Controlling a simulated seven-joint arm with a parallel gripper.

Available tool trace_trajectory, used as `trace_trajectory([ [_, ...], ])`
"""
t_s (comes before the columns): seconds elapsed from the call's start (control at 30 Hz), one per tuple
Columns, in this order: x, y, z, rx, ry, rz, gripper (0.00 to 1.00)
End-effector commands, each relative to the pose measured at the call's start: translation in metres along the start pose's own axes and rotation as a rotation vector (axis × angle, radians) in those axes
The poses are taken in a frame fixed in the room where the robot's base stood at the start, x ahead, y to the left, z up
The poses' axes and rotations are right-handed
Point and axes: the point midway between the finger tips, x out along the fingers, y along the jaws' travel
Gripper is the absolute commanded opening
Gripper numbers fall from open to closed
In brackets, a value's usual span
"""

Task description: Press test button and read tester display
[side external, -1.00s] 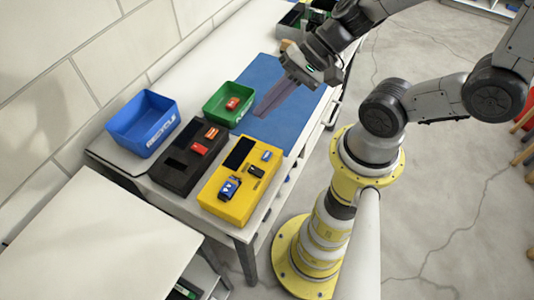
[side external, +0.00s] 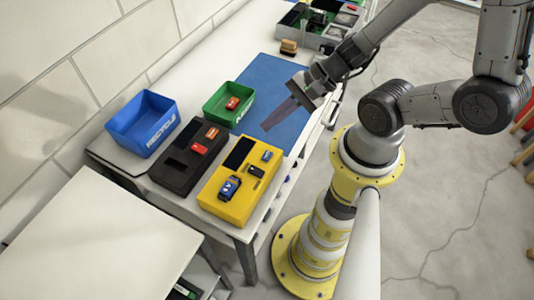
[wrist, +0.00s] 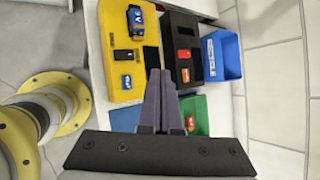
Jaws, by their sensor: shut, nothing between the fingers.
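The yellow tester box (side external: 212,197) lies near the front end of the bench and shows in the wrist view (wrist: 113,28). On it are a dark rectangular panel (side external: 239,152), a blue 9V battery (side external: 229,188), a small black piece (side external: 255,171) and a small blue-and-orange piece (side external: 267,156). I cannot tell which part is the test button, and no reading is legible on the panel.
A black box (side external: 172,172) with red and orange pieces stands left of the tester. Behind are a blue recycle bin (side external: 140,130) and a green bin (side external: 215,112) holding a red piece. A grey organiser (side external: 318,38) and a brown block (side external: 289,46) sit at the far end.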

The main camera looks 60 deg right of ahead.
Motion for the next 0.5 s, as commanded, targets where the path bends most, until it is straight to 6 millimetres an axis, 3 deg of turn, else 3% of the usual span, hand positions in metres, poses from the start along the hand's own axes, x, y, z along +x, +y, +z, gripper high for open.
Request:
trace_trajectory([
  [0.5, 0.042, 0.031, -0.031, -0.001, 0.001, 0.001, 0.0],
])
